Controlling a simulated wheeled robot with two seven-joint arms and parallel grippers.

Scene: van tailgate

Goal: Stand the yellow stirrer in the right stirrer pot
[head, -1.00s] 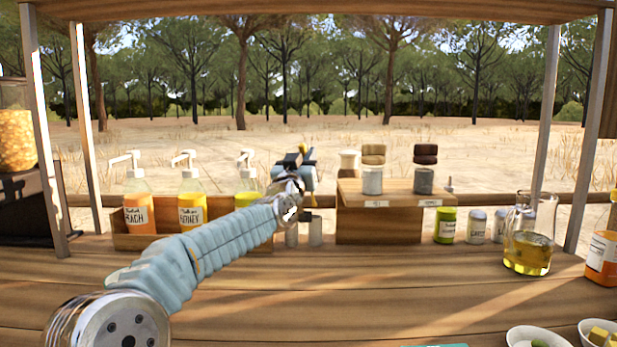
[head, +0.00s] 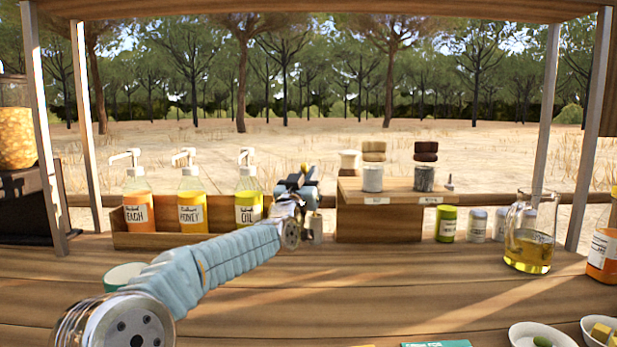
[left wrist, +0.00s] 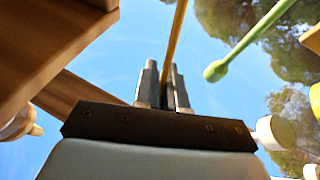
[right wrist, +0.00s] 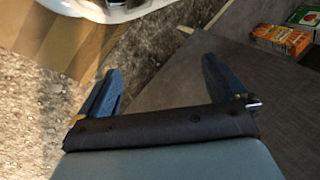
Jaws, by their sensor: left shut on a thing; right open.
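My left gripper (head: 300,188) is out over the back of the counter, shut on the yellow stirrer, whose yellow end (head: 304,168) shows just above the fingers. In the left wrist view the thin stirrer (left wrist: 175,45) runs up from between the closed fingers (left wrist: 165,88). A small grey metal pot (head: 315,229), the right one of a pair, stands just below and right of the gripper; the arm hides the left one. Whether the stirrer's lower end touches the pot is hidden. A green stirrer (left wrist: 248,40) shows beside the gripper. My right gripper (right wrist: 160,85) is open and empty.
A wooden rack (head: 160,239) with several pump bottles stands to the left. Jars and a glass jug (head: 529,245) stand farther right. The counter's middle is clear.

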